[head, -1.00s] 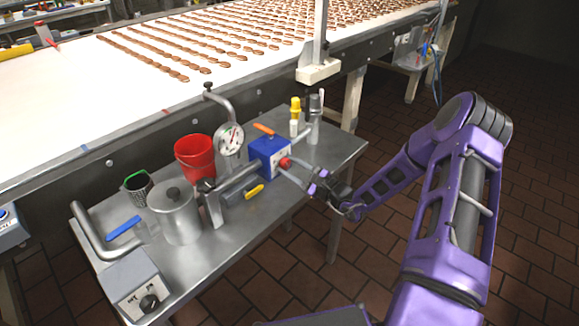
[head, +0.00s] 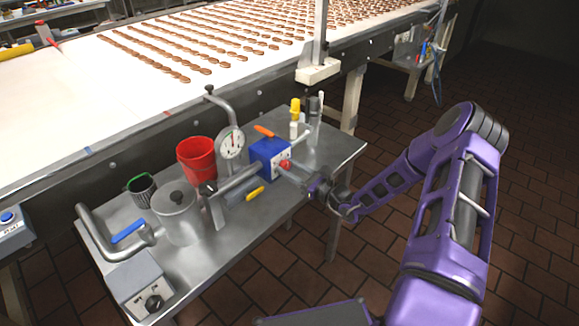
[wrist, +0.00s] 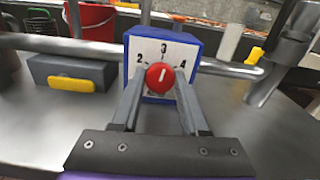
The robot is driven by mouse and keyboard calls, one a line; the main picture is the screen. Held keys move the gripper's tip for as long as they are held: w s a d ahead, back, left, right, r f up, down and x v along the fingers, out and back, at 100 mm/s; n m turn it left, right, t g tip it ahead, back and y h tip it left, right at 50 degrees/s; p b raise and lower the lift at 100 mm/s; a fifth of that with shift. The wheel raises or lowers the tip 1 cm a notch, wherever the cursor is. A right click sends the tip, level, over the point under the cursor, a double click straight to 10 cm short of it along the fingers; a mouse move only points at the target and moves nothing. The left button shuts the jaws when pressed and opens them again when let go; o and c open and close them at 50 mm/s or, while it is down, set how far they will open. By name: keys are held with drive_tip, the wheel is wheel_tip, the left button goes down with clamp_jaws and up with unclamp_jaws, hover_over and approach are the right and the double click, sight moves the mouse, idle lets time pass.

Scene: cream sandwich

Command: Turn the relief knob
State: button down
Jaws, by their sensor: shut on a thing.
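The round red relief knob (wrist: 160,77) sits on the white dial face of a blue box (wrist: 189,43), with the numbers 2, 3 and 4 around it. Its white mark points up, close to 3. My gripper (wrist: 160,88) has one finger on each side of the knob and is shut on it. In the head view the red knob (head: 284,165) shows on the front of the blue box, with my gripper (head: 289,170) reaching it from the right. The fingers hide part of the box's lower face.
A gauge (head: 232,143) on a pipe, a red bucket (head: 197,160), a metal pot (head: 176,218) and a grey control box (head: 138,285) stand left on the metal table (head: 240,239). Bottles (head: 294,117) stand behind. A conveyor (head: 75,110) runs along the back.

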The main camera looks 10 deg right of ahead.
idle(0.3)
drive_tip(key=shift+c, duration=2.1)
unclamp_jaws()
drive_tip(key=v, duration=1.7)
drive_tip(key=shift+s+d, duration=0.15)
drive_tip(key=shift+s, duration=0.05)
